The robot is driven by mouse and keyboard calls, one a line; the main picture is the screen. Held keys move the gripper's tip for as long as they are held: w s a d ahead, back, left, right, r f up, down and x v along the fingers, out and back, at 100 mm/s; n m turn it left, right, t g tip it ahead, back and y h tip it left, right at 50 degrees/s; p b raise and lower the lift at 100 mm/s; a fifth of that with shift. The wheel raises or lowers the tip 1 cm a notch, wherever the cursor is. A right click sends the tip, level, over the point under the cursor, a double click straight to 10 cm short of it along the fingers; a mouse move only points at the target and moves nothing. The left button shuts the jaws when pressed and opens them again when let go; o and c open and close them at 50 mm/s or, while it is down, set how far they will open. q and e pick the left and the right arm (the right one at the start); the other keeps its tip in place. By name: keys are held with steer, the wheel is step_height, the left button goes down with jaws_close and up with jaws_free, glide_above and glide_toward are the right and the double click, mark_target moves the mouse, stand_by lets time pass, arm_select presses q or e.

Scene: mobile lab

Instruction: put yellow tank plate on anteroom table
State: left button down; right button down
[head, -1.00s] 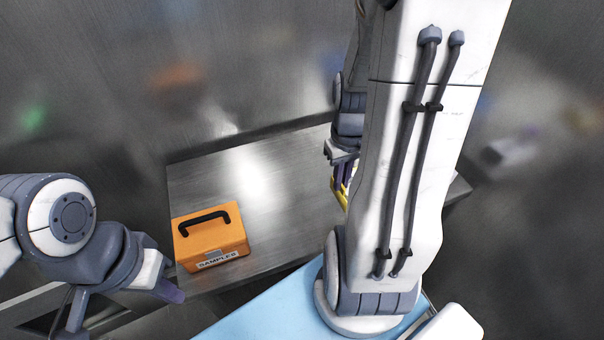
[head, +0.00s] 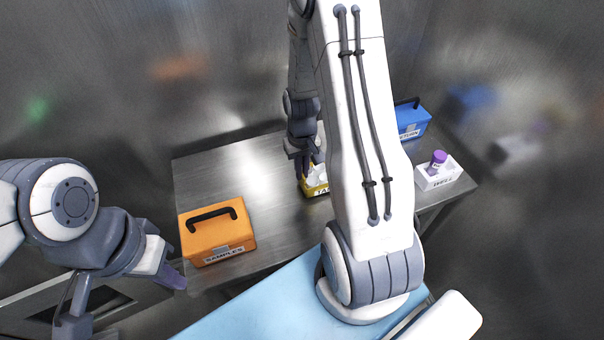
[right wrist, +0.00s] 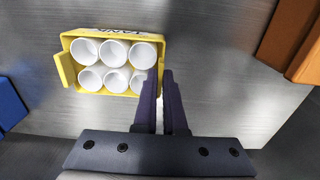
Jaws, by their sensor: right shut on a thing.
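The yellow tank plate (head: 318,190) is a small tray marked TANK with several white round cups in it. It shows in the head view at the steel anteroom table (head: 265,165), partly hidden by my right arm. In the right wrist view the plate (right wrist: 66,70) is at upper left. My right gripper (head: 304,172) is shut on the plate's end, its purple fingers (right wrist: 160,75) at the plate's right side. I cannot tell whether the plate touches the table top. My left gripper (head: 172,278) hangs at lower left, near the table's front edge, with no object seen in it; its opening is unclear.
An orange SAMPLES box (head: 216,238) stands at the table's front left. A blue box (head: 411,120) and a white holder (head: 440,175) with a purple-capped vial (head: 437,160) are at the right. The table's left rear is clear.

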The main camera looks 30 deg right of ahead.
steer(key=shift+f, duration=1.05)
steer(key=shift+f, duration=0.1)
steer(key=c, duration=1)
jaws_free()
